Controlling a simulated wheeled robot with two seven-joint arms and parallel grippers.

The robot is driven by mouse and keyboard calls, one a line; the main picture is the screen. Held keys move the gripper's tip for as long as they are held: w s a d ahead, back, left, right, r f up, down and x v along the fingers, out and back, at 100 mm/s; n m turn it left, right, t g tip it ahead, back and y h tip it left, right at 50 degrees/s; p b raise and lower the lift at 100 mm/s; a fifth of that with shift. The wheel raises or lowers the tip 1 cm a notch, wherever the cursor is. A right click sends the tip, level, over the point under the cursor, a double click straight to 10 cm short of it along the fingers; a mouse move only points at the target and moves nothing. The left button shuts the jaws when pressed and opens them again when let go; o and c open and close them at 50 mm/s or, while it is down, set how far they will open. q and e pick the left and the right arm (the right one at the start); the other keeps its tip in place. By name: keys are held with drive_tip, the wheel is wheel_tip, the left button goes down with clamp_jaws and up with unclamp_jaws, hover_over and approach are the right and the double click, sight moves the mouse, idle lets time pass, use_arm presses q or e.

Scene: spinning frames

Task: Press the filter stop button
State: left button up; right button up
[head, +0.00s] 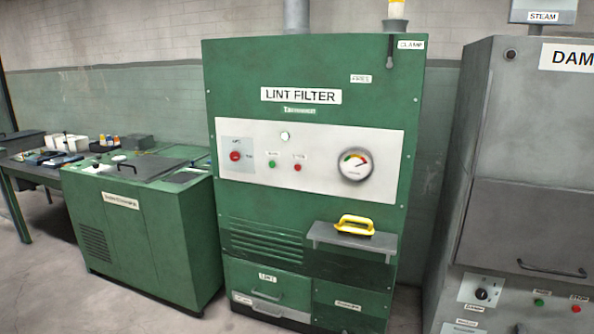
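The green lint filter cabinet (312,180) stands upright in the middle of the head view, with a "LINT FILTER" label. Its pale control panel (320,158) carries a small red button (297,168) beside a green button (272,164), each under a small label too blurred to read surely. A larger red knob or button (235,156) sits on a grey plate at the panel's left. A round gauge (355,166) is at the right, and a lit pale lamp (284,135) is above the buttons. Neither of my grippers is in view.
A yellow-handled tool (355,224) rests on a grey shelf (330,236) jutting from the cabinet front. A lower green machine (140,230) and a cluttered table (30,172) stand left. A grey machine (520,190) stands right. Some bare floor (60,290) shows at lower left.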

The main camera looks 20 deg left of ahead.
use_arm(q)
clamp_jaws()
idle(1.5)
